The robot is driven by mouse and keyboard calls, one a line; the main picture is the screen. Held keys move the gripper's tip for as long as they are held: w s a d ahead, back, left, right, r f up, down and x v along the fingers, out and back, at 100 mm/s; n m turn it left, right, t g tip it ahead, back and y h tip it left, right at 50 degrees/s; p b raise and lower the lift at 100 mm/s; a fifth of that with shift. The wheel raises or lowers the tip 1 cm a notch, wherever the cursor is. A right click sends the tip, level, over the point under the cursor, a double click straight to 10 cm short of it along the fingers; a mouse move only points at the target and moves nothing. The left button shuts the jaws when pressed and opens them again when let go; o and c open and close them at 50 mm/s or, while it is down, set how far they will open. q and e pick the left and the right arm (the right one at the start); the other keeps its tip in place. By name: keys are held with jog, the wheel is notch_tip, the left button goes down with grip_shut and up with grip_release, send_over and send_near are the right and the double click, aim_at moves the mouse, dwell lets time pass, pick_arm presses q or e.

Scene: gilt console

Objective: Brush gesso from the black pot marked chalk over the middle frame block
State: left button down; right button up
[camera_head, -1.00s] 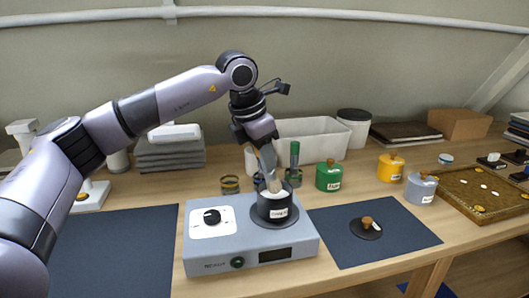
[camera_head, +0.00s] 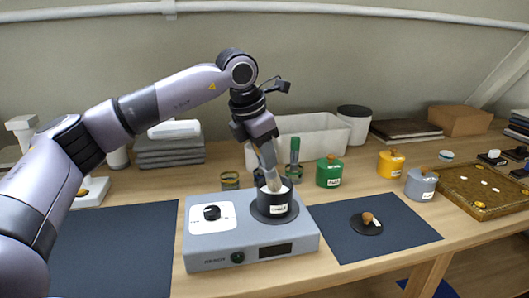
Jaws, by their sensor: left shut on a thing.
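A black pot (camera_head: 273,207) with a white label, its print too small to read, stands on the grey hot plate (camera_head: 210,258). White gesso (camera_head: 284,188) shows in its open mouth. My left gripper (camera_head: 267,160) points down just above the pot, shut on a brush. The brush's lower end (camera_head: 273,181) is at the pot's mouth; how deep it dips I cannot tell. A round black lid with a brown knob (camera_head: 367,220) lies on the right dark mat (camera_head: 405,235). I cannot make out the middle frame block. My right gripper is not in view.
A green pot (camera_head: 329,173), a yellow pot (camera_head: 391,165) and a grey pot (camera_head: 421,185) stand to the right. A white bin (camera_head: 318,135) is behind. The left dark mat (camera_head: 115,255) is bare where visible.

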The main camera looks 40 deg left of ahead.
pick_arm(q)
jog(key=shift+f+b, duration=0.35)
jog(key=shift+f, duration=0.25)
dwell(1.2)
jog(key=shift+r+p, duration=2.9)
jog(key=shift+r, duration=0.7)
jog(key=shift+f, duration=0.1)
jog(key=c, duration=1.5)
grip_release()
jog(key=c, duration=0.3)
